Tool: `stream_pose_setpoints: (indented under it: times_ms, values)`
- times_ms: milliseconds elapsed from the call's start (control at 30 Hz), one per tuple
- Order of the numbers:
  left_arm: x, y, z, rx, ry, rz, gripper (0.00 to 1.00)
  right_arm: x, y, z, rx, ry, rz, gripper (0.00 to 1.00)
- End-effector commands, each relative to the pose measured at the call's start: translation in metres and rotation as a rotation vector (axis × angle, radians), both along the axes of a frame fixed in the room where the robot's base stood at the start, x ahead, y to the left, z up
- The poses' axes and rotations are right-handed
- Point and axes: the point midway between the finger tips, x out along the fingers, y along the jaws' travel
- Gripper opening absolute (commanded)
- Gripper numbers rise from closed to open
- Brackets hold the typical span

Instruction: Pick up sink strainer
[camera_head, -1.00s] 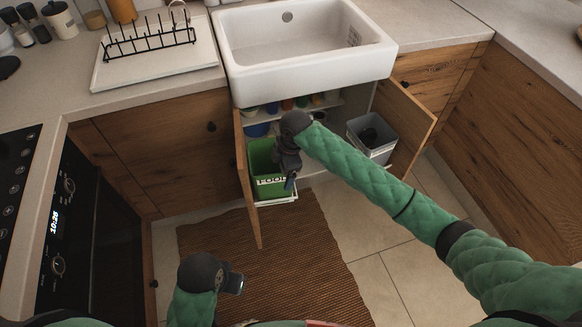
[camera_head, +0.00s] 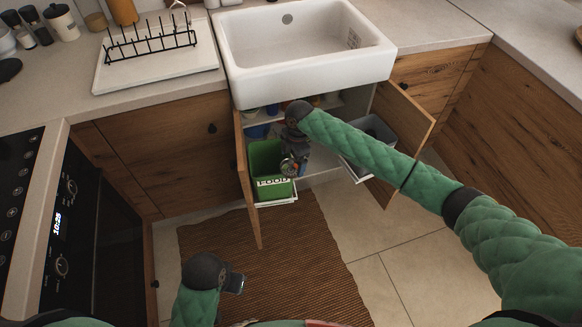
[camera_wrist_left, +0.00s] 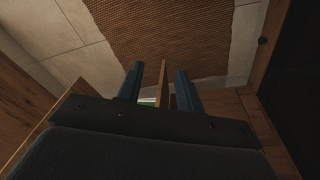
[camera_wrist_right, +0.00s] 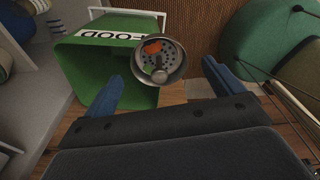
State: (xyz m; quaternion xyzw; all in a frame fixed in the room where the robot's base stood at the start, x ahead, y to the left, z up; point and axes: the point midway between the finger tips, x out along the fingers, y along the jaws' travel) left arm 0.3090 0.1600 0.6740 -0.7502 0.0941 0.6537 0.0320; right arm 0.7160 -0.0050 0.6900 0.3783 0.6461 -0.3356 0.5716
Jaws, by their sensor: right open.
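The sink strainer (camera_wrist_right: 160,60) is a round metal cup with a perforated bottom. It has an orange bit and a small knob in it. In the right wrist view it is by the rim of the green FOOD bin (camera_wrist_right: 120,62), just past my fingertips. In the head view it shows (camera_head: 290,166) below my right gripper (camera_head: 296,148), over the green bin. My right gripper is open, its fingers spread either side of the strainer in the wrist view; I cannot tell if they touch it. My left gripper (camera_head: 236,283) is open and empty above the mat.
The cupboard under the white sink (camera_head: 310,50) is open, with its left door (camera_head: 246,190) and right door (camera_head: 412,125) swung out. A grey bin (camera_head: 372,128) stands at the right, partly behind my right arm. A brown mat (camera_head: 290,270) covers the floor in front.

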Motion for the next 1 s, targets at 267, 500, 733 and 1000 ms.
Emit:
stream_pose_setpoints:
  times_ms: [267,500,733,1000]
  values:
    - [0.008,-0.002,-0.035,0.004,0.003,-0.001,0.36,-0.001,0.003,-0.027,-0.001,0.000,0.000,0.93]
    - [0.009,-0.003,-0.040,0.003,0.000,0.000,0.36,-0.001,0.003,-0.032,0.000,-0.001,0.001,0.93]
    - [0.009,-0.003,-0.040,0.002,0.001,0.000,0.36,-0.001,0.003,-0.032,0.000,-0.002,0.001,0.65]
    - [0.009,-0.003,-0.039,0.002,-0.001,0.000,0.36,-0.001,0.003,-0.032,0.000,-0.002,0.001,0.45]
